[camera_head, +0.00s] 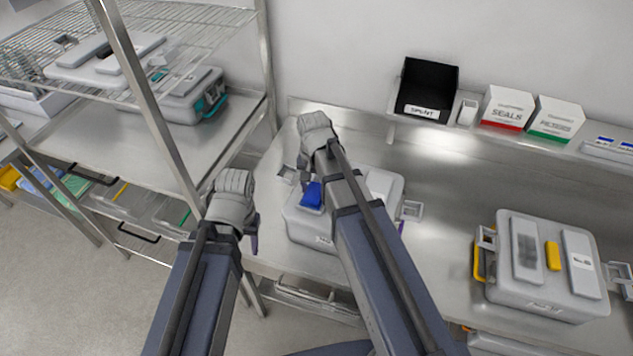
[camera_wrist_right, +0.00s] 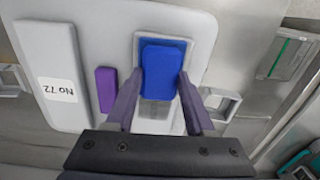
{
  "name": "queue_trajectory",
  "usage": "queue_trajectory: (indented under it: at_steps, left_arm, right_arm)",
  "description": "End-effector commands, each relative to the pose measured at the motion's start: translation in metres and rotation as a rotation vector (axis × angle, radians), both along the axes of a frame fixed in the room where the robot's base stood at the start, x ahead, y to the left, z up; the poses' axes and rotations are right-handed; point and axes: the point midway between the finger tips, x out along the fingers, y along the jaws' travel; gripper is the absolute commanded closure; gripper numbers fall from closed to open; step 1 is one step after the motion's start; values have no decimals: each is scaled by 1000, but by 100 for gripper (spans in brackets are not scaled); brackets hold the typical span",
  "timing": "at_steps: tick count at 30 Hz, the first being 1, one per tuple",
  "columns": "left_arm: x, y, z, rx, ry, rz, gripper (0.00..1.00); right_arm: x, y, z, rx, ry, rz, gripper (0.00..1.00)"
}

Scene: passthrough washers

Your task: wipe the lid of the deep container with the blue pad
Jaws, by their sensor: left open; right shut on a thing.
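My right gripper (camera_wrist_right: 160,80) is shut on the blue pad (camera_wrist_right: 163,70). The pad is over a pale framed panel on the light grey lid (camera_wrist_right: 190,20) of a container; I cannot tell whether it touches. In the head view the blue pad (camera_head: 311,195) shows over the left part of that container (camera_head: 312,232), partly hidden by my right arm. The lid also bears a purple tab (camera_wrist_right: 106,89) and a white plate marked "No 72" (camera_wrist_right: 58,78). My left gripper (camera_head: 254,234) is open and apart, left of the container; its fingers are mostly hidden.
A similar container with a yellow tab (camera_head: 548,268) stands at the right of the bench. Another with teal latches (camera_head: 185,98) sits on the left rack. A black bin (camera_head: 428,85) and SEALS box (camera_head: 505,108) stand on the back ledge. Bare bench (camera_head: 440,240) lies between the two containers.

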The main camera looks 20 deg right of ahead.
Motion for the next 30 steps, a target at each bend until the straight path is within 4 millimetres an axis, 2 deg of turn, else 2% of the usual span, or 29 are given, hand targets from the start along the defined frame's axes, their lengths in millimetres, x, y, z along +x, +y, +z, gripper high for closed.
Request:
queue_trajectory:
  at_steps: [4,13,14,17,30]
  left_arm:
    - [0,0,1,0,0,0,50]
    - [0,0,-3,0,0,0,50]
    - [0,0,-3,0,0,0,50]
    - [0,0,-2,0,0,0,50]
    - [0,0,0,0,0,0,50]
  right_arm:
    - [-11,7,1,-1,-1,0,91]
    - [-11,8,-3,-1,-2,-1,90]
    - [-11,8,-3,-1,-2,-1,97]
    - [-10,7,-2,-1,-2,-1,98]
    - [17,-11,0,-2,-3,-2,98]
